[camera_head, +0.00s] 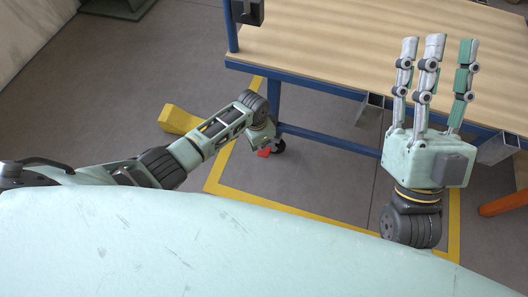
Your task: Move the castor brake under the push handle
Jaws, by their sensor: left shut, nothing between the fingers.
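A cart with a wooden top (350,45) and a blue frame (310,137) stands ahead. Its near left castor (278,146) shows as a small dark wheel at floor level. A small red part, seemingly the castor brake (264,153), sits just left of the wheel. My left gripper (262,135) is shut and empty, right at the red part. Its fingers are mostly hidden, so I cannot tell whether they touch it. A blue upright (230,25) rises at the cart's left corner; I cannot tell if it belongs to the push handle. My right gripper (432,55) is open and empty, fingers pointing up.
A dark box (248,11) is at the blue upright. Yellow floor tape (290,208) outlines the cart's place. A yellow block (178,119) lies left of the cart. An orange bar (503,204) is at the right edge.

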